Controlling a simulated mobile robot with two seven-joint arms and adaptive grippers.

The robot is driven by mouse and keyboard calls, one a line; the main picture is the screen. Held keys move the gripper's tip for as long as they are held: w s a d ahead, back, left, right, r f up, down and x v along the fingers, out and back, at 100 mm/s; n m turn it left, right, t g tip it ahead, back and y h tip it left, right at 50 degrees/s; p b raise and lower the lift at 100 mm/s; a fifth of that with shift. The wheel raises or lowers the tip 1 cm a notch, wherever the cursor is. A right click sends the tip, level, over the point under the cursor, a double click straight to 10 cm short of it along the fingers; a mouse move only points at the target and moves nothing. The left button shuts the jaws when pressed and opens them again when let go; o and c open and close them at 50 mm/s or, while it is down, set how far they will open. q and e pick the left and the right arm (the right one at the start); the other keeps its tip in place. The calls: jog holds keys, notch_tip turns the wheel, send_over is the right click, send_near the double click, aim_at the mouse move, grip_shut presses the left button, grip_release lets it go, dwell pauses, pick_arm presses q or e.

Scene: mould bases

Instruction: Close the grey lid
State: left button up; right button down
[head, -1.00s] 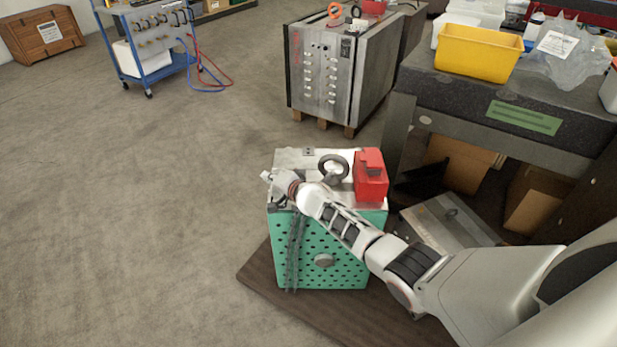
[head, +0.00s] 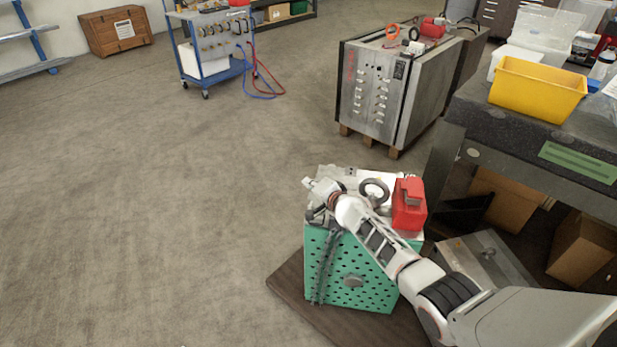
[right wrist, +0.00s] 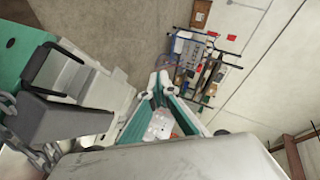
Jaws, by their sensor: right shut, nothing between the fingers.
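The green perforated box (head: 372,285) stands on a dark brown board. Its grey top (head: 345,172), which I take as the grey lid, looks flat on the box; my arm partly covers it, and I cannot tell whether a gap is left. A dark ring (head: 374,191) and a red block (head: 409,205) sit on top. My right gripper (head: 314,187) is at the top's left edge, shut and empty; its fingertips are hard to make out. In the right wrist view, green surface shows at the upper left (right wrist: 12,45). My left gripper is out of view.
A chain (head: 324,268) hangs down the box's front. A dark bench with a yellow bin (head: 538,88) stands at right. A metal cabinet (head: 375,92) on a pallet stands behind. A blue cart (head: 212,62) is farther back. The floor at left is clear.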

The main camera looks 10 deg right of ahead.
pick_arm(q)
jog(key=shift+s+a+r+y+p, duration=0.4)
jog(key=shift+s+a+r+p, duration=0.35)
jog(key=shift+p, duration=0.75)
pick_arm(e)
jog(key=s+a+r, duration=0.2)
jog(key=s+r, duration=0.4)
jog(key=shift+s+a+r, duration=0.2)
jog(key=shift+s+a, duration=0.05)
jog(key=shift+a, duration=0.05)
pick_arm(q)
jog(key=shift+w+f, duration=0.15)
pick_arm(e)
jog(key=shift+f, duration=0.1)
